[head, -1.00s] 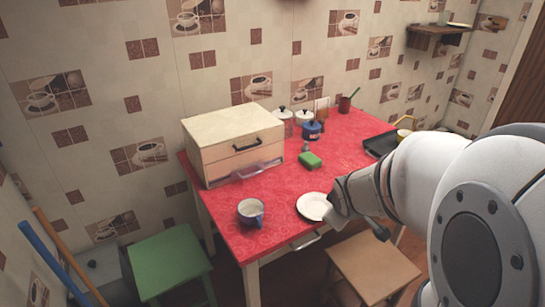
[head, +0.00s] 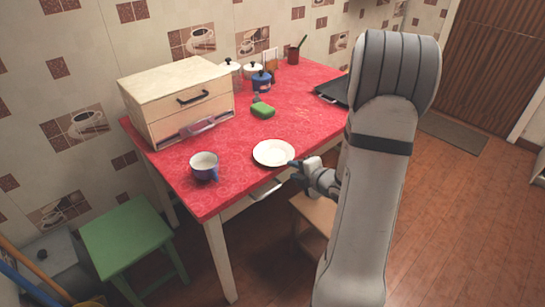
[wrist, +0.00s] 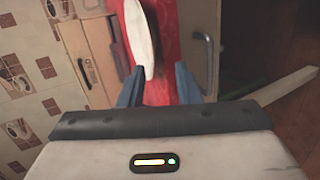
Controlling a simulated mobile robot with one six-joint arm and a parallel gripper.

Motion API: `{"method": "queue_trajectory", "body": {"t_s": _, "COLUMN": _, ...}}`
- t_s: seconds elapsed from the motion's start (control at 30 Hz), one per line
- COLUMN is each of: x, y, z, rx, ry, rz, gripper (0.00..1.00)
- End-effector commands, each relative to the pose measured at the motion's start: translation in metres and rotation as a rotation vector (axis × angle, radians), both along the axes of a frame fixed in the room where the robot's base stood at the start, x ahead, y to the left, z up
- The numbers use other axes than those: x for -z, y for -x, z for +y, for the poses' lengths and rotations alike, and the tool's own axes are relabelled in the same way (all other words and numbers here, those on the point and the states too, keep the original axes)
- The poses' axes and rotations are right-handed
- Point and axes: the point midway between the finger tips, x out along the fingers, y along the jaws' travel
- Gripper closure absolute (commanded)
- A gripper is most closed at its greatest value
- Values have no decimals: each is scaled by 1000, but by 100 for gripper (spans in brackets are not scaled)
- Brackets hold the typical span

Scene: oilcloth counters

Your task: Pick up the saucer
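The saucer (head: 273,153) is a white round dish lying flat near the front edge of the red table. In the wrist view the saucer (wrist: 139,38) shows nearly edge-on, ahead of the fingers. My gripper (head: 297,165) is at the saucer's right side, by the table's front edge. In the wrist view my gripper (wrist: 157,80) has its two blue fingers spread apart with nothing held between them. The saucer's near rim lies close to the left finger; I cannot tell whether they touch.
A blue-and-white mug (head: 204,167) stands left of the saucer. A green sponge (head: 263,110) and a cream drawer box (head: 178,97) are behind. A dark tray (head: 332,92) lies at the right. A green stool (head: 127,238) and a brown stool (head: 311,222) stand by the table (head: 236,176).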

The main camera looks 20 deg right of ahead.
Motion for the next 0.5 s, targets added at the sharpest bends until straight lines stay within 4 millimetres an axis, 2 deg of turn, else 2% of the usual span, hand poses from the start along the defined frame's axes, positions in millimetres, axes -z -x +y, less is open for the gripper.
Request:
{"method": "queue_trajectory", "body": {"t_s": 0.23, "x": 11, "y": -35, "z": 7, "rx": -1, "ry": -1, "rz": 2, "gripper": 70}}
{"method": "queue_trajectory", "body": {"t_s": 0.5, "x": 13, "y": -43, "z": 7, "rx": 3, "ry": -1, "rz": 1, "gripper": 70}}
